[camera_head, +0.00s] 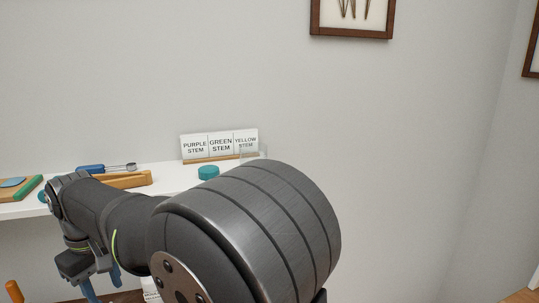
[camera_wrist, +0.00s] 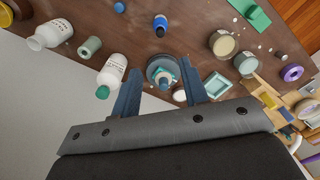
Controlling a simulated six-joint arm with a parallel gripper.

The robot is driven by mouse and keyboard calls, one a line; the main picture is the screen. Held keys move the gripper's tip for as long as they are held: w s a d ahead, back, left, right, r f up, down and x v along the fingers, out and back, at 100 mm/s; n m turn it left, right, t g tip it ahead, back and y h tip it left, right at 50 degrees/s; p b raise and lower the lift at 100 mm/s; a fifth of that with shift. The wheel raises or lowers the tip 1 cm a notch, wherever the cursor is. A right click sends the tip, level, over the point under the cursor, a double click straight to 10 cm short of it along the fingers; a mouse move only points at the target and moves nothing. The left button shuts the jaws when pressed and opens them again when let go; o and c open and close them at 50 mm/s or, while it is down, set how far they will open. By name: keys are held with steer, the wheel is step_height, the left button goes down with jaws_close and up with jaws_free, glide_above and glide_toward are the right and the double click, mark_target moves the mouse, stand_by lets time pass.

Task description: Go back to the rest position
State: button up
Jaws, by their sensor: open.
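My gripper (camera_wrist: 160,70) shows in the wrist view with its two blue fingers spread apart, and nothing is held between them. In the head view my gripper (camera_head: 103,283) is at the lower left, pointing down, partly cut off by the frame's bottom edge. My arm fills the lower middle of that view. In the wrist view a dark grey round pot (camera_wrist: 154,65) with a teal piece in it stands on the brown table beyond the gap between the fingers. The wrist view does not show clearly how far it is below them.
A white shelf (camera_head: 22,208) carries stem label cards (camera_head: 221,144), a teal lid (camera_head: 208,172) and a blue-handled tool (camera_head: 92,169). On the brown table (camera_wrist: 195,25) are a white bottle (camera_wrist: 113,68), jars (camera_wrist: 221,43) and a teal tray (camera_wrist: 216,84).

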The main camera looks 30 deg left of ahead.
step_height(320, 180, down, 16)
steer(key=shift+r, duration=0.2)
step_height(320, 180, up, 11)
steer(key=shift+r, duration=0.15)
steer(key=o, duration=1.3)
step_height(320, 180, up, 10)
steer(key=n, duration=0.9)
step_height(320, 180, down, 10)
